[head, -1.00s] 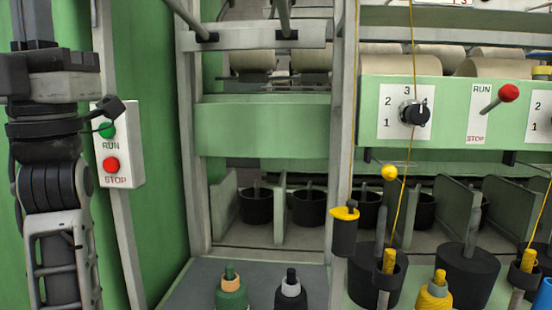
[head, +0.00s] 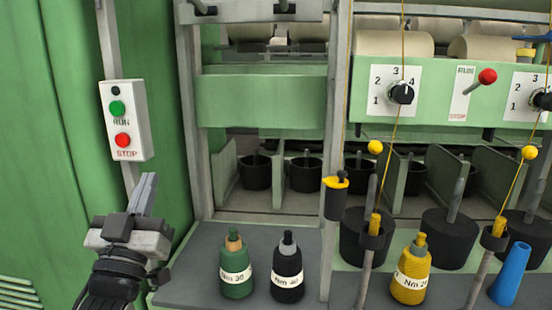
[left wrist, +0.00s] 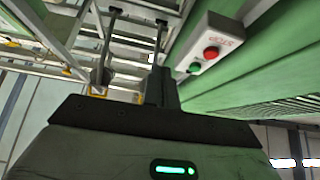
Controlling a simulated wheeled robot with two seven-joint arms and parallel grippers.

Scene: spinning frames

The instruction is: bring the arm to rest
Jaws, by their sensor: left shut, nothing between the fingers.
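My left gripper (head: 144,194) is at the lower left of the head view, below the control box, with its fingers together and pointing up. Nothing is between them. In the left wrist view the shut fingers (left wrist: 160,88) show dark in the middle. The control box (head: 127,120), with a green RUN button (head: 117,108) and a red STOP button (head: 123,140), is on a grey post above the gripper, apart from it. The box also shows at the upper right of the left wrist view (left wrist: 208,48). My right gripper is in neither view.
A blue cone (head: 511,272) is at far right. A dial (head: 402,93) and red-knobbed lever (head: 487,77) are on the green frame.

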